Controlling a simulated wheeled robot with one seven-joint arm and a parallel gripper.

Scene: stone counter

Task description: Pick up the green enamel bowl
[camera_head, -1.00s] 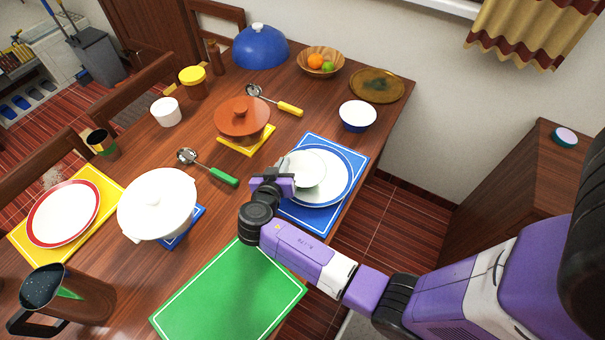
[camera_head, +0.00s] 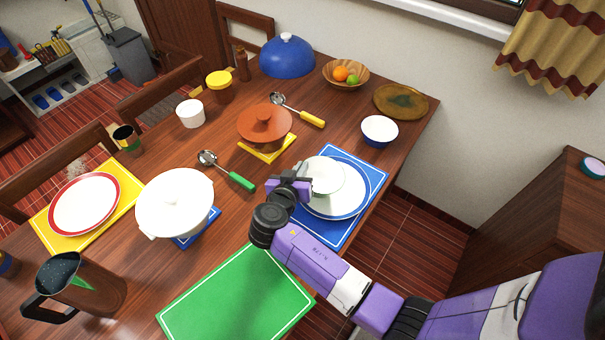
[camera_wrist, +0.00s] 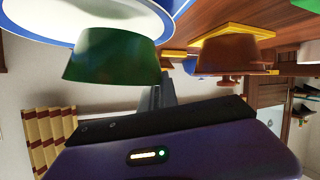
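The green enamel bowl (camera_head: 326,174) shows its pale inside in the head view and stands over the blue-rimmed white plate (camera_head: 347,209). Its dark green outer side (camera_wrist: 112,56) shows in the wrist view, where the picture is upside down. My gripper (camera_head: 305,188) is at the bowl's left edge in the head view. In the wrist view a grey finger reaches toward the bowl's rim. The fingertips are largely hidden, so I cannot tell whether they are around the rim or touching it. I see no clear gap between bowl and plate.
The plate lies on a blue mat (camera_head: 369,164). A white-and-blue bowl (camera_head: 380,129) stands behind it. A brown lidded pot (camera_head: 265,125) and a green-handled ladle (camera_head: 240,181) lie to the left. A bare green mat (camera_head: 235,300) is in front. The table's right edge is near.

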